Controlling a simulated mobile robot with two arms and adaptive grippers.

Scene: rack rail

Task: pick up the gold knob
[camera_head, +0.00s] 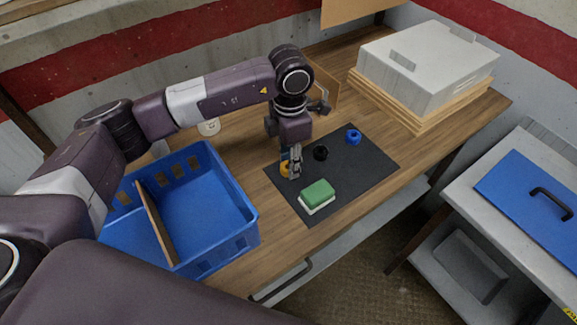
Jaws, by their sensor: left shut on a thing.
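The gold knob (285,169) is on the dark mat (355,173), near the mat's left edge. My left gripper (291,170) comes down from above and is shut on the gold knob. The fingers hide part of the knob, and I cannot tell whether it still touches the mat. My right gripper does not show in the head view.
A black knob (320,153), a blue knob (353,136) and a green and white sponge (318,194) are on the mat. A blue crate (250,213) with a wooden divider stands to the left. A white box (425,65) sits on boards at the back right.

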